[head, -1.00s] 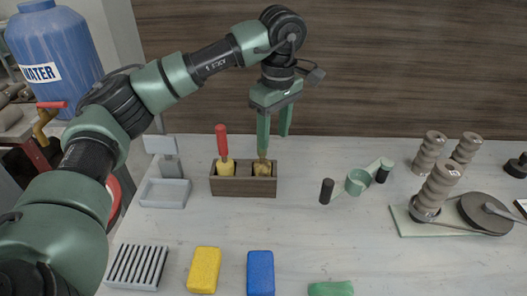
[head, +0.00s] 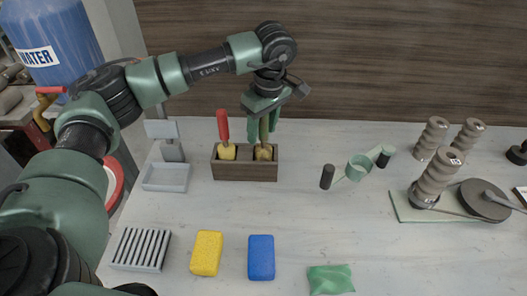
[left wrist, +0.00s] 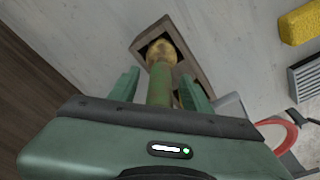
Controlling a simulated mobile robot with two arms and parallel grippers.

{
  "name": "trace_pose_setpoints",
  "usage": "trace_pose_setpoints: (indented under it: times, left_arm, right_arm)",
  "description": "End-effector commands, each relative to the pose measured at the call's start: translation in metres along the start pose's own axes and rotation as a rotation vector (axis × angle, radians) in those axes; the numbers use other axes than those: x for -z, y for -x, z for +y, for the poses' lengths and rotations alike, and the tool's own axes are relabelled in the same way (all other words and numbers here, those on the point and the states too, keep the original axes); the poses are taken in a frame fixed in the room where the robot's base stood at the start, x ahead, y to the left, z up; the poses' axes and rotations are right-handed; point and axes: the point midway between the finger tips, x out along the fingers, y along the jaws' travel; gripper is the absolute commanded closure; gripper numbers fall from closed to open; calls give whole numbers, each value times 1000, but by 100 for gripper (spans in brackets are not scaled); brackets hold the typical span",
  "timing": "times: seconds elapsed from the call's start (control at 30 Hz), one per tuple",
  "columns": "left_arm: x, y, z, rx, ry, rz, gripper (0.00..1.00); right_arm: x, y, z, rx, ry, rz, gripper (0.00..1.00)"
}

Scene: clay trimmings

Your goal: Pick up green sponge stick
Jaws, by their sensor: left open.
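The green sponge stick (head: 264,152) stands upright in the right compartment of a dark wooden holder (head: 230,173), its yellowish sponge end low in the compartment. My left gripper (head: 263,132) is open above the holder, its fingers beside the stick's green handle. In the left wrist view the handle (left wrist: 160,86) lies between the two open fingers of the left gripper (left wrist: 159,82), with a visible gap on both sides. The sponge end (left wrist: 160,52) shows beyond the fingertips. My right gripper is not in view.
A red-handled sponge stick (head: 224,130) stands in the left compartment. A grey tray stand (head: 165,178) is to the left. A green cup-like tool (head: 359,167) lies to the right.

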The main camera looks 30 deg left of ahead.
Motion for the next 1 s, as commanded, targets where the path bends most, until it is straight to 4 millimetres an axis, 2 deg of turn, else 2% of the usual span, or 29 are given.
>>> trace_pose_setpoints:
  times: [0.03,0.1,0.2,0.5,0.67,0.83,1.0]
  left_arm:
    - [0,0,0,0,0,0,57]
    - [0,0,0,0,0,0,77]
    - [0,0,0,0,0,0,100]
    - [0,1,0,-1,0,-1,100]
    - [1,8,1,-2,0,-1,100]
    - [4,30,1,-4,0,0,100]
    - [9,63,1,-5,1,0,100]
  right_arm:
    - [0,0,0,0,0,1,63]
    - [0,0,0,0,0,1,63]
    - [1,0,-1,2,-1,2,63]
    - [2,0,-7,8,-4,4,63]
    - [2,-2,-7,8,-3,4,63]
    - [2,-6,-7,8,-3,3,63]
    - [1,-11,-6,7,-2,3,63]
